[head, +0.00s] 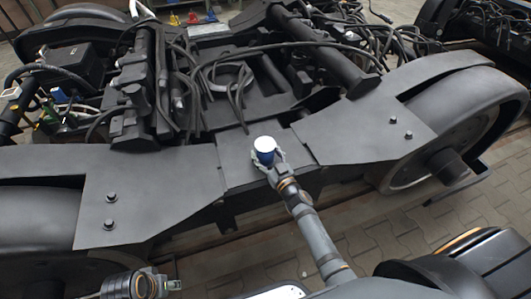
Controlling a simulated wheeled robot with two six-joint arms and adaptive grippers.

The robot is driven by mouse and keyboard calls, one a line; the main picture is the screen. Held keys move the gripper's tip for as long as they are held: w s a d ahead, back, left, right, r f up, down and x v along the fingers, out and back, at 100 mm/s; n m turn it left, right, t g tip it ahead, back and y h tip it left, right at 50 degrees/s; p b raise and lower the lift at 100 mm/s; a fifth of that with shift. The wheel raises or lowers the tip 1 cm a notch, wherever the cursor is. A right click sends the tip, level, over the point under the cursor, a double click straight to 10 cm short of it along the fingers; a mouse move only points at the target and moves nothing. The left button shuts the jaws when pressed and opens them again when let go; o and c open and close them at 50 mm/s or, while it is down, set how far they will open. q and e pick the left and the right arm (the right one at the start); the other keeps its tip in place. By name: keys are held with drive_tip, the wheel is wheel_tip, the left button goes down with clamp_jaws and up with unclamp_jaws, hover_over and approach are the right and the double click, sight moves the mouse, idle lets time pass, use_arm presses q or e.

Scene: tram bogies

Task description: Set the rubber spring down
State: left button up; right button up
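The rubber spring, a small blue cylinder with a white top (265,145), is upright in my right gripper (268,158). The fingers sit on both sides of its lower part and look shut on it. It is over the middle plate of the near side frame of the bogie (236,172). I cannot tell whether its base touches the plate, as the gripper hides its underside.
The dark bogie has large wheels at the left and right (468,125) and many loose cables (215,80) behind the frame. Bolts (110,224) stand up from the side plates. Small yellow, red and blue items (193,17) stand at the back.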

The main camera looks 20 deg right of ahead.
drive_tip(key=o, duration=0.3)
drive_tip(key=shift+o, duration=0.2)
drive_tip(key=shift+r, duration=0.2)
drive_tip(key=s+d, duration=0.2)
drive_tip(key=s, duration=1)
drive_tip(key=shift+p, duration=0.4)
drive_tip(key=shift+w, duration=0.1)
